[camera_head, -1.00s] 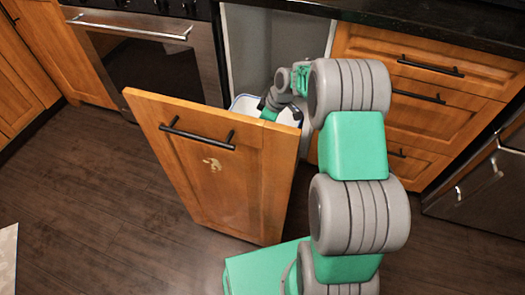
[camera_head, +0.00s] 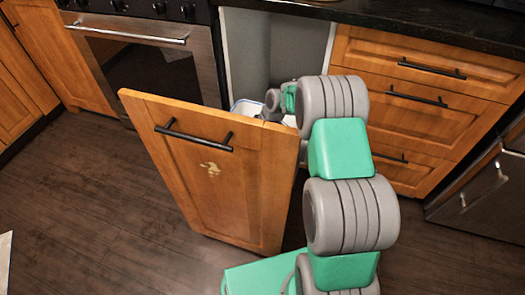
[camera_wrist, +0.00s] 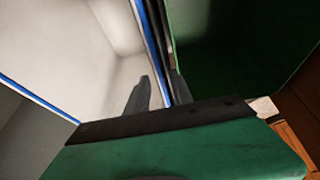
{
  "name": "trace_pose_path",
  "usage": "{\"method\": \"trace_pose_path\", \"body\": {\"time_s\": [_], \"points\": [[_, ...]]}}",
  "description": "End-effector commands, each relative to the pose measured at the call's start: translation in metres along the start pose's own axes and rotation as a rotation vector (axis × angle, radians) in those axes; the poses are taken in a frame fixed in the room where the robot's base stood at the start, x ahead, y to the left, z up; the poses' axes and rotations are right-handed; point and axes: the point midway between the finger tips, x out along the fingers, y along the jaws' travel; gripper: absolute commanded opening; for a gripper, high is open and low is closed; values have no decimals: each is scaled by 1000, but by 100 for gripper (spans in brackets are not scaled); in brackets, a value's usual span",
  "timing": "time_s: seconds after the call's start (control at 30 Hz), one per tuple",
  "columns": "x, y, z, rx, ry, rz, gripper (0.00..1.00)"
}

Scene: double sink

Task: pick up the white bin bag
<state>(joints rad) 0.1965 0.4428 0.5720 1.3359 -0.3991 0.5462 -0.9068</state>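The white bin bag (camera_wrist: 105,75), or a white bin lined with it, has a blue rim and fills the left of the wrist view. I cannot tell bag from bin wall. In the head view, a small white part with a blue edge (camera_head: 246,106) shows behind the pull-out cabinet front. My gripper (camera_wrist: 160,78) points down at the rim. Its fingers look open, one on the white inner side and one on the other side, with the rim between them. In the head view the fingers are hidden behind the cabinet front.
A dark green bin (camera_wrist: 235,55) stands right beside the white one. The wooden pull-out front (camera_head: 215,175) with a black handle stands between my base and the bins. Drawers (camera_head: 425,105) are at the right, an oven (camera_head: 155,65) at the left. The floor at left is clear.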

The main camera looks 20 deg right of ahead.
Motion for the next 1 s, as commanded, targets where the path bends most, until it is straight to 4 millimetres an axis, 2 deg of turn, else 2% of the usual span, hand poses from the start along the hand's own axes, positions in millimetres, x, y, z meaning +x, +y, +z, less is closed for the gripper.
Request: {"method": "trace_pose_path", "body": {"time_s": [0.47, 0.8, 1.0], "points": [[3, 0, 1, 0, 0, 0, 27], [3, 0, 1, 0, 0, 0, 0], [3, 0, 1, 0, 0, 0, 0]]}}
